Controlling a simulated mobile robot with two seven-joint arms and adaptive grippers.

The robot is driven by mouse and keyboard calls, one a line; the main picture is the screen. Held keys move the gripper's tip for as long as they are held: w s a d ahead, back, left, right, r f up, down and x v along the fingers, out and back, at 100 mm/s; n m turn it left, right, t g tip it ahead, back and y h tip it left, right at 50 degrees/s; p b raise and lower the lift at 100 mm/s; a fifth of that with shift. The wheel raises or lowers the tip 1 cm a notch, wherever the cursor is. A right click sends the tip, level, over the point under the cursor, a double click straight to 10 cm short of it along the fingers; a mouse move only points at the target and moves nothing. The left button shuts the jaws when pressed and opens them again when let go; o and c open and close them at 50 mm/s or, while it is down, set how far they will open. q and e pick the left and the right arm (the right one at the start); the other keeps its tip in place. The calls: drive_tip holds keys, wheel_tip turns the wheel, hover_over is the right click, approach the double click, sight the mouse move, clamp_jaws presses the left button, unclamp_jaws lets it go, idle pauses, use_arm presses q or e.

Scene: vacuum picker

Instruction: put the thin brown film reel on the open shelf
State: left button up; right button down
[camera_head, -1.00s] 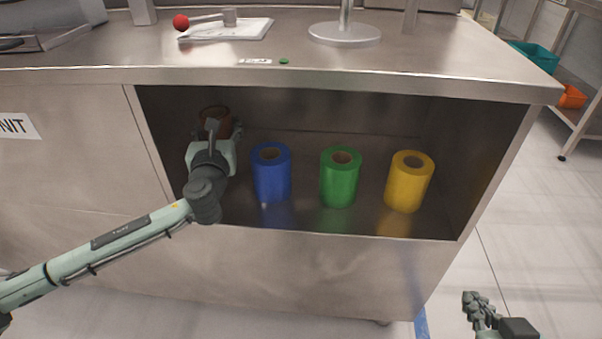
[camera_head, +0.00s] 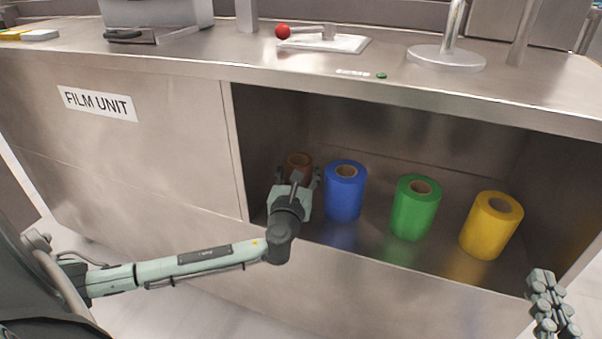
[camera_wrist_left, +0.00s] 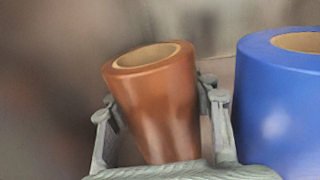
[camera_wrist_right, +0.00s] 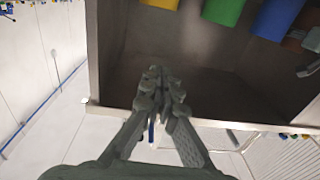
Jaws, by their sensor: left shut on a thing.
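The thin brown film reel (camera_head: 298,161) is inside the open shelf (camera_head: 460,140), at its left end, left of the blue reel. In the left wrist view the brown reel (camera_wrist_left: 155,95) leans slightly, with its hollow core facing up. My left gripper (camera_head: 296,187) is shut on it, one finger on each side. The reel's lower end is hidden by the gripper, so I cannot tell whether it touches the shelf floor. My right gripper (camera_wrist_right: 158,100) is shut and empty, in front of the shelf's right end. It also shows in the head view (camera_head: 545,290).
A blue reel (camera_head: 345,192), a green reel (camera_head: 415,209) and a yellow reel (camera_head: 490,226) stand upright in a row on the shelf. The blue one is close beside my left gripper. The shelf's left wall edge (camera_head: 238,150) is near my left wrist. The counter top (camera_head: 250,65) overhangs the shelf.

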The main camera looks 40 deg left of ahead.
use_arm(q)
drive_tip(key=shift+f, duration=0.3)
use_arm(e)
drive_tip(key=shift+s+a+r+t, duration=0.1)
drive_tip(key=shift+a+r+t, duration=0.15)
drive_tip(key=shift+r, duration=0.35)
use_arm(q)
drive_tip(key=shift+f, duration=0.1)
drive_tip(key=o, duration=1.3)
use_arm(e)
drive_tip(key=shift+r, duration=0.1)
use_arm(q)
drive_tip(key=p+v, duration=0.1)
drive_tip(key=v, duration=1.1)
drive_tip(key=shift+d, duration=0.1)
use_arm(e)
wheel_tip(320, 180, down, 6)
drive_tip(key=d+g+h, duration=0.1)
drive_tip(key=d+g, duration=0.1)
drive_tip(key=shift+d+r, duration=0.15)
drive_tip(key=shift+d, duration=0.2)
drive_tip(key=shift+g, duration=0.25)
